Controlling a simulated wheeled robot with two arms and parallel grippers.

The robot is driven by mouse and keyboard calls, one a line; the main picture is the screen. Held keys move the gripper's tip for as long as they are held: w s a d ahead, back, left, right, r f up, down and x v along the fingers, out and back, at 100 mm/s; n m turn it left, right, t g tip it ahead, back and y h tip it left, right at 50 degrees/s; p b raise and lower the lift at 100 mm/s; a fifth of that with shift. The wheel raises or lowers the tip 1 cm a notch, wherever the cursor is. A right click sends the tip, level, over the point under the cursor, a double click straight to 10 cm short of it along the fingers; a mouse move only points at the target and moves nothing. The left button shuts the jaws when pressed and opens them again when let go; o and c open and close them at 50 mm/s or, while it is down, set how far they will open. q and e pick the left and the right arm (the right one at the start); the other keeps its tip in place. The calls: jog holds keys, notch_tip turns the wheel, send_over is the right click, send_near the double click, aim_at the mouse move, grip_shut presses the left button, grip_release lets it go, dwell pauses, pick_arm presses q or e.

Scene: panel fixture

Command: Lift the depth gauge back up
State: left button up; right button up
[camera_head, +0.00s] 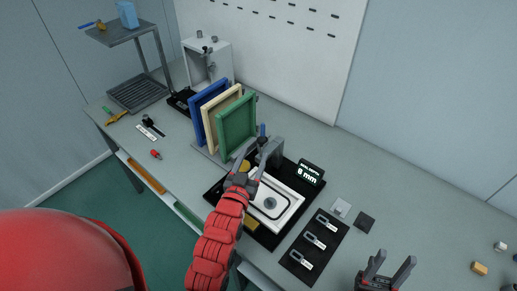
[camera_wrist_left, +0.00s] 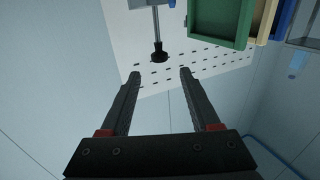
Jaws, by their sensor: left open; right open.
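The panel fixture has a black base holding a white panel (camera_head: 291,208) with a dark round spot in its middle. A small display (camera_head: 311,173) behind it reads 8 mm. My left gripper (camera_head: 266,146) is open beside the fixture's grey upright, with its fingers pointing up and away. In the left wrist view, a silver rod with a black knob (camera_wrist_left: 158,52), which looks like the depth gauge, stands beyond the open, empty fingers (camera_wrist_left: 158,75). In the head view I cannot make the gauge out behind the gripper. My right gripper (camera_head: 388,270) is open and empty at the bottom right.
Blue, beige and green framed panels (camera_head: 236,125) stand in a rack left of the fixture. A black mat (camera_head: 314,245) with several tagged pieces lies right of it. A grey box (camera_head: 207,62) and a shelf (camera_head: 120,35) stand farther back. The bench at the right is mostly clear.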

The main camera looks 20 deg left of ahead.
pick_arm(q)
jog(key=s+p, duration=0.4)
jog(key=s, duration=0.5)
jog(key=shift+s+d, duration=0.2)
